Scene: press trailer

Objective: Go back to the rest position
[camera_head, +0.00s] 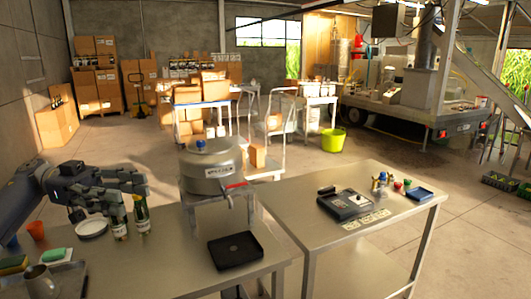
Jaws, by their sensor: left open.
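My left gripper (130,194) reaches in from the left over the near steel table (190,269). Its fingers are apart and point right. Two small bottles, a left one (119,229) and a greenish right one (141,214), stand upright right by the fingertips. The fingers partly hide the left bottle's top; I cannot tell whether they touch either bottle. My right gripper is not in view.
A steel pot with a red-handled tap (212,172) stands right of the gripper, with a black tray (236,250) before it. A white dish (91,228), orange cup (36,230) and metal jug (42,281) are at left. A second table (345,250) holds a black scale (346,204).

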